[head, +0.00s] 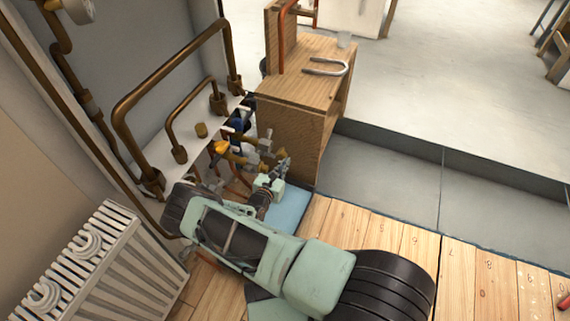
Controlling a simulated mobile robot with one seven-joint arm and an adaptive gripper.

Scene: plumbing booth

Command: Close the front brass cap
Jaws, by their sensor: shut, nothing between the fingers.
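Brass fittings (266,145) sit low between the pipe panel and the wooden cabinet, with a yellow part (221,147) to their left. My pale green arm reaches in from the lower right. My gripper (283,165) is shut and empty, just below and right of the brass fittings. Whether it touches them cannot be told. My gripper and arm hide part of the area below the fittings.
The wooden cabinet (287,140) stands close right of the fittings, with a U-shaped metal piece (327,67) on top. Copper pipes (150,86) rise at the left. A white radiator (110,270) stands lower left. Grey floor (400,180) is clear at the right.

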